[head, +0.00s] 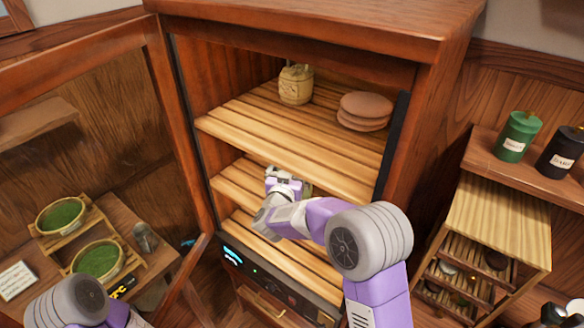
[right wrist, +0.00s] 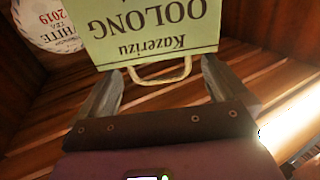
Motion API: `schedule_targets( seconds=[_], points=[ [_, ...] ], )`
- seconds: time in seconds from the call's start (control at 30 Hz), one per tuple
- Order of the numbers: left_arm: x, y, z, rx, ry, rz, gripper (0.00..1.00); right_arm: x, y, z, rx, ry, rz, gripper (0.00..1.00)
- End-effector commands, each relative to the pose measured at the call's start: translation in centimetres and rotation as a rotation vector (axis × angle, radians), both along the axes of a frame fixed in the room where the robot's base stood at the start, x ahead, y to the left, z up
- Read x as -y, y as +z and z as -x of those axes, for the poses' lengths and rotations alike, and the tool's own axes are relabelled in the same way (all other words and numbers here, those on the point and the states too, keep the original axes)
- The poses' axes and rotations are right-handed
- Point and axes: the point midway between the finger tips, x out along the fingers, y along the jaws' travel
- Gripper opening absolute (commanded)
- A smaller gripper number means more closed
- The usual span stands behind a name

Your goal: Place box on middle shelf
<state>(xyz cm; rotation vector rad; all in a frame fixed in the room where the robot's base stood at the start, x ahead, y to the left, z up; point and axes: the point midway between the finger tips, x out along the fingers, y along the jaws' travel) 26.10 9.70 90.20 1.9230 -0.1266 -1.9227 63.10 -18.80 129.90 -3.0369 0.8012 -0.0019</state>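A light green box labelled Kazerizu OOLONG (right wrist: 150,30) with a pale handle (right wrist: 160,75) appears upside down in the right wrist view. It rests on a slatted wooden shelf; only a sliver shows in the head view. My right gripper (right wrist: 163,88) is open, its fingers spread on either side of the handle with gaps visible. In the head view my right gripper (head: 285,178) reaches into the cabinet at the middle shelf (head: 235,187), below the upper shelf (head: 240,130). My left gripper is out of view; only part of its arm shows at bottom left.
The upper shelf holds a small barrel (head: 295,84) and stacked brown cakes (head: 365,110). A round white package (right wrist: 45,22) lies beside the box. The glass door (head: 95,130) stands open to the left. A wooden rack (head: 500,215) stands right of the cabinet.

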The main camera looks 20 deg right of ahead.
Motion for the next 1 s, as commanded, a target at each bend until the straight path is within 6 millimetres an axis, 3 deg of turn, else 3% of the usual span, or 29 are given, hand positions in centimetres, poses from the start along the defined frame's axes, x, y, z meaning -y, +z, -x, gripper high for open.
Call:
schedule_targets(
  seconds=[0.2, 0.7, 1.0],
  points=[
    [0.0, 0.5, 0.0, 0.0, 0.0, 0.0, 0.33, 0.0, 0.6, 0.1, 0.0, 0.0, -0.001, 1.0],
    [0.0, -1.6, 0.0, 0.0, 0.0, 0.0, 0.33, -5.0, 0.3, 8.6, 0.0, 0.003, -0.001, 1.0],
    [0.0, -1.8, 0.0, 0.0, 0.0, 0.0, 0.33, -5.9, 0.4, 10.5, 0.001, 0.0, 0.0, 1.0]
  ],
)
